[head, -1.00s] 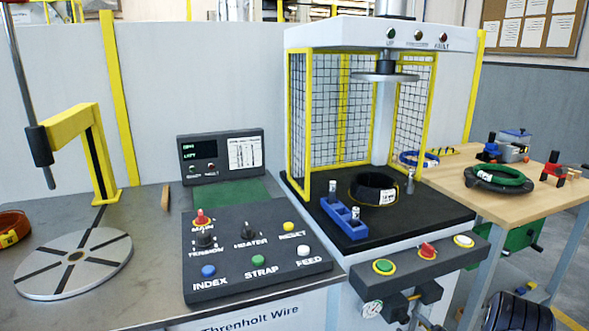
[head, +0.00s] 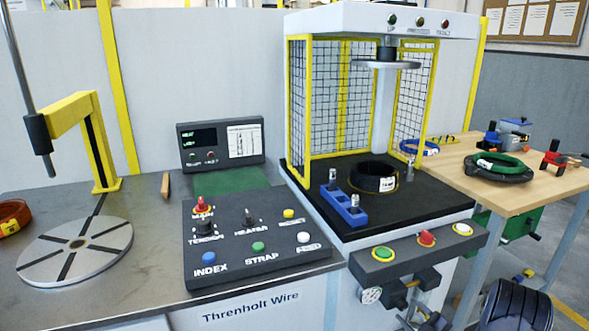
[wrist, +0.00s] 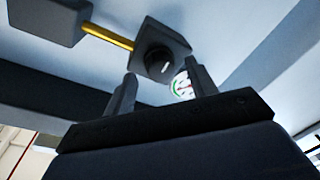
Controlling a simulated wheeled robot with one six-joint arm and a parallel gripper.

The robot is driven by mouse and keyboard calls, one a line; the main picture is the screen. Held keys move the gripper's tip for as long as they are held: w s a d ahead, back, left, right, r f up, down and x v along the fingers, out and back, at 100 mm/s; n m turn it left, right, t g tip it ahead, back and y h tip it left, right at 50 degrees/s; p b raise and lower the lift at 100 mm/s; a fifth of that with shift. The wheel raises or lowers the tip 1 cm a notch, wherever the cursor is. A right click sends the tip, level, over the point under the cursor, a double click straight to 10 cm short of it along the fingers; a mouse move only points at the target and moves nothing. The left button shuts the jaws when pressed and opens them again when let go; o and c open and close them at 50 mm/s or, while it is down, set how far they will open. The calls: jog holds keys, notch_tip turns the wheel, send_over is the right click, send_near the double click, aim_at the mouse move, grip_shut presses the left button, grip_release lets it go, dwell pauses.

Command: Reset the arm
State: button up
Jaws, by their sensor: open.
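My gripper (wrist: 163,82) shows in the wrist view with its two dark fingers apart and nothing between them. Beyond the fingertips is a dark block with a round black knob (wrist: 158,62), joined to a yellow bar (wrist: 108,36). A round gauge (wrist: 182,85) shows partly behind the right finger. I cannot make out my gripper in the head view. There, the press's gauge (head: 371,295) hangs under a button bar (head: 385,273) at the press front. Whether the fingers touch anything is not clear.
The press bed (head: 430,208) holds a black coil (head: 374,178) and a blue block (head: 345,208). A control panel (head: 225,272) and round slotted plate (head: 75,271) are at left. A wooden table (head: 510,200) with a green coil (head: 500,165) is at right.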

jog(key=shift+x, duration=0.9)
jog(key=shift+s+d+n, duration=0.1)
jog(key=shift+s+n, duration=0.05)
jog(key=shift+n, duration=0.75)
jog(key=n, duration=0.3)
jog(key=shift+n+g+b, duration=0.3)
jog(key=shift+n, duration=0.1)
jog(key=n+h+b, duration=0.1)
jog(key=n, duration=0.4)
jog(key=shift+r, duration=0.1)
jog(key=n+h+b, duration=0.1)
jog(key=n, duration=0.5)
jog(key=shift+a, duration=0.2)
jog(key=shift+s+n+h, duration=0.1)
jog(key=shift+n+h, duration=0.3)
jog(key=shift+n, duration=2.2)
jog(key=shift+s+a+r, duration=0.1)
jog(key=shift+a, duration=0.05)
